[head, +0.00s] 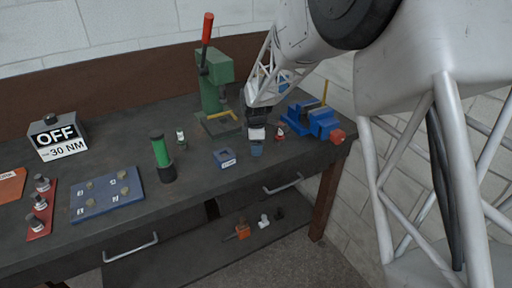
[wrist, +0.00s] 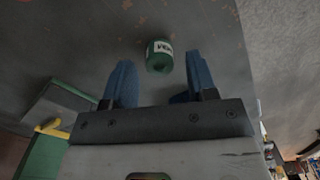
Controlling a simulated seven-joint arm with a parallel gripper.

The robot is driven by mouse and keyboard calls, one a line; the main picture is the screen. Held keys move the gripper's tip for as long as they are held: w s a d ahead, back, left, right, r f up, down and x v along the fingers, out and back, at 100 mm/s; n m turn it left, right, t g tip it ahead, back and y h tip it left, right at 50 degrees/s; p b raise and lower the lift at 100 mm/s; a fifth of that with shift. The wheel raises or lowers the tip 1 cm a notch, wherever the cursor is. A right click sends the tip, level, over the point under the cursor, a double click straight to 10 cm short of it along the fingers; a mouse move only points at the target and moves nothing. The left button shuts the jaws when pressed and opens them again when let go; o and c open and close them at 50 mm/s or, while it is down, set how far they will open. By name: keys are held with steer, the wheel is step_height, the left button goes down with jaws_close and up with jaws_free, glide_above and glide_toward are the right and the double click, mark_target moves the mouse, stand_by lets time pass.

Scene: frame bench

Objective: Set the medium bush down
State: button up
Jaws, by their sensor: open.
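The medium bush (wrist: 159,56) is a short green ring with a white, partly readable label and a dark hole. It shows in the wrist view between and just beyond my two blue fingers, with clear gaps on both sides. My gripper (wrist: 160,88) is open and does not clasp it. The bush appears to rest on the dark bench top (wrist: 85,45); its contact is hard to see. In the head view my gripper (head: 256,150) is low over the bench's front right part, and I cannot make out the bush there.
The green press (head: 209,85) stands behind. A green-and-black cylinder (head: 162,158) and a small green-and-white piece (head: 181,138) stand further left.

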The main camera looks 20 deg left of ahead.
step_height(320, 180, up, 12)
steer(key=shift+f, duration=0.15)
stand_by(0.4)
steer(key=shift+d, duration=0.1)
stand_by(0.7)
steer(key=s+d+r+m, duration=0.4)
steer(key=s+d, duration=0.1)
steer(key=d, duration=0.4)
steer(key=s+d+r+m+t, duration=0.1)
steer(key=s+d+r+m, duration=0.2)
steer(key=s+d, duration=0.4)
steer(key=s+d+r+m, duration=0.4)
steer(key=d, duration=0.6)
steer(key=s+d+f+m, duration=0.1)
steer(key=s+d+m, duration=0.4)
steer(key=s, duration=0.7)
steer(key=s+d+f+m+t, duration=0.1)
steer(key=s+d+f+m, duration=0.1)
steer(key=s+d+m, duration=0.4)
steer(key=s+d, duration=0.3)
steer(key=s, duration=0.3)
steer(key=shift+s+f+t, duration=0.15)
steer(key=shift+s+t, duration=0.1)
steer(key=shift+t, duration=0.05)
